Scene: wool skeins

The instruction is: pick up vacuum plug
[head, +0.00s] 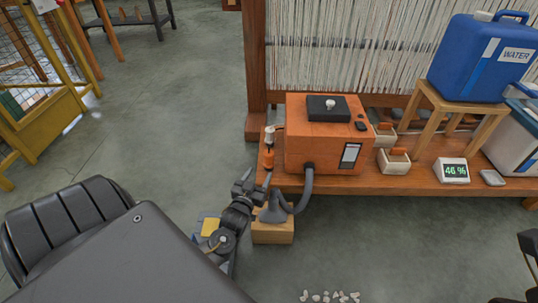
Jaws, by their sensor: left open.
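An orange vacuum box (325,145) with a black top plate sits on the left part of the wooden bench. A small orange plug (268,160) hangs or stands at the bench's left end, with a pale metallic piece and a dark cord above it. My left gripper (266,182) is open just below and in front of the plug. I cannot tell whether the fingers touch it. A grey hose (307,182) runs from the box down to a grey nozzle (274,210) beside my gripper. My right gripper is not in view.
The nozzle rests on a wooden block (272,233). Two pale sockets with orange parts (394,160), a display reading 46 % (451,171) and a blue water can (475,60) stand to the right. Pale pebbles (330,296) lie on the floor.

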